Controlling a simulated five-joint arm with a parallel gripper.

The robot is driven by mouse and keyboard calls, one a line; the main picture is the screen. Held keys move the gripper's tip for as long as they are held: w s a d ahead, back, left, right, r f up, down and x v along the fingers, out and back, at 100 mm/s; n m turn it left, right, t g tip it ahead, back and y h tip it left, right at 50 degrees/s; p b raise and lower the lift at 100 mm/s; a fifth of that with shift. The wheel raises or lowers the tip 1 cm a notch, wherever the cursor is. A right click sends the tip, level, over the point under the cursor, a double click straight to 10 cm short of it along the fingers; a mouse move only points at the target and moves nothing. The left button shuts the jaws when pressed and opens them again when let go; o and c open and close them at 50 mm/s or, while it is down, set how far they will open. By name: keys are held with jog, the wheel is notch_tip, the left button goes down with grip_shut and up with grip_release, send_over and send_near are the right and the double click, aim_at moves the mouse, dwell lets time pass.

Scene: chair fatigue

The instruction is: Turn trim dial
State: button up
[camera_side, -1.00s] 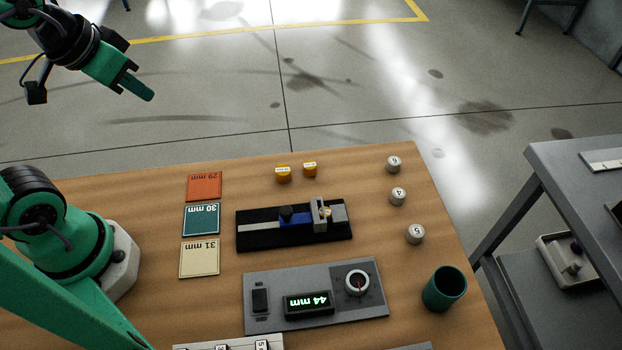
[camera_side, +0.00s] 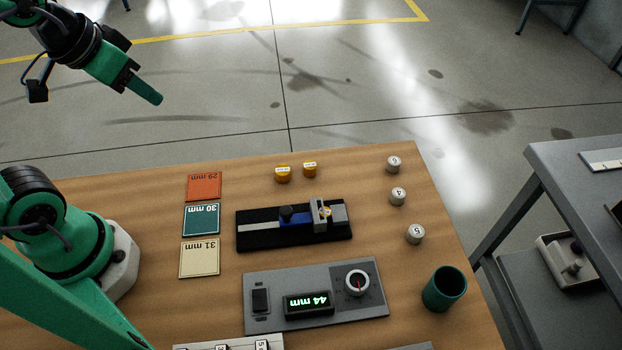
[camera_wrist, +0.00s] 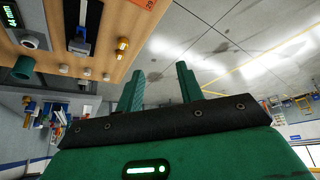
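The trim dial (camera_side: 357,283) is a round knob with a white ring and a red pointer line, on the right of a grey panel (camera_side: 262,322). A display (camera_side: 308,303) on the panel reads 44 mm in green. The dial (camera_wrist: 29,42) also shows at the upper left of the wrist view. My green gripper (camera_side: 144,92) is raised at the upper left of the side view, far from the panel. In the wrist view the two fingers of my gripper (camera_wrist: 160,88) stand apart with nothing between them.
A black slide fixture (camera_side: 262,236) lies behind the panel. Orange, teal and cream cards (camera_side: 200,258) lie to its left. Two yellow pieces (camera_side: 283,174), several numbered grey knobs (camera_side: 415,233) and a green cup (camera_side: 444,289) stand on the wooden table (camera_side: 340,165). A grey bench (camera_side: 570,165) stands at right.

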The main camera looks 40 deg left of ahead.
jog(key=o, duration=0.4)
jog(key=shift+w+d, duration=0.25)
jog(key=shift+c, duration=0.2)
jog(key=w+d+m+g+h, duration=0.1)
jog(key=w+d+m+g, duration=0.1)
jog(key=w+d+m, duration=0.5)
jog(key=m+g+y, duration=0.1)
jog(key=m+g, duration=0.3)
jog(key=m, duration=1.3)
send_over(357, 279)
notch_tip(357, 279, down, 16)
jog(key=shift+w+a+r, duration=0.1)
jog(key=shift+r, duration=0.15)
jog(key=shift+d+f+m, duration=0.15)
jog(key=shift+d+m, duration=0.05)
jog(key=shift+m, duration=0.1)
jog(key=shift+f, duration=0.1)
jog(key=shift+f, duration=3.8)
